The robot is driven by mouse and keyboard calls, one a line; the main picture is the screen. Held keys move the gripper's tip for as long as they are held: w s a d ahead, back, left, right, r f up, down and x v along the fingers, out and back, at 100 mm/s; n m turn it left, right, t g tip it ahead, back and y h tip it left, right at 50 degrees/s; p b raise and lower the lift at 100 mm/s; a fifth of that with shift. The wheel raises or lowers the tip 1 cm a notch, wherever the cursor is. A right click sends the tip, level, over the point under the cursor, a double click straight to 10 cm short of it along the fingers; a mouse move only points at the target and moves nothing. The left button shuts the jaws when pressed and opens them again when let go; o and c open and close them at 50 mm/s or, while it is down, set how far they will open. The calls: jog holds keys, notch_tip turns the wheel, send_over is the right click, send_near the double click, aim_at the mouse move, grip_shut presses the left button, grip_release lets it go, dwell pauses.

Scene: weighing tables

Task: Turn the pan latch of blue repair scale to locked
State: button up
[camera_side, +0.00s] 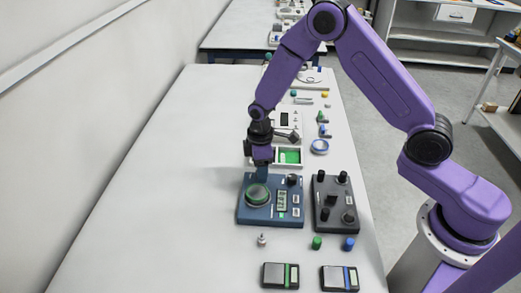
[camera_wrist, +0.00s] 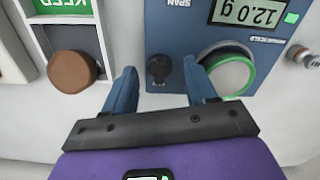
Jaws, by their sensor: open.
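The blue repair scale (camera_side: 246,216) sits on the table, and part of it shows in the wrist view (camera_wrist: 170,35). Its round green-rimmed pan (camera_wrist: 228,76) lies to the right there, below a display (camera_wrist: 250,12) reading 12.0 g upside down. In the side view, my gripper (camera_side: 262,175) is over the scale's back edge.
A dark control box (camera_side: 322,215) stands right of the scale. A tray with a green panel (camera_side: 290,156) is behind it; a brown knob (camera_wrist: 70,72) shows near my left finger. Two small scales (camera_side: 280,275) (camera_side: 340,279) lie in front. The table's left side is clear.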

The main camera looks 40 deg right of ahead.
notch_tip(320, 180, up, 17)
dwell(0.5)
jog(key=s+d+r, duration=0.1)
jog(key=s+d, duration=0.2)
jog(key=s, duration=1.2)
jog(key=s+d+r, duration=0.2)
jog(key=s+d, duration=0.1)
jog(key=s, duration=1.3)
jog(key=shift+d+n, duration=0.35)
jog(key=shift+n, duration=0.05)
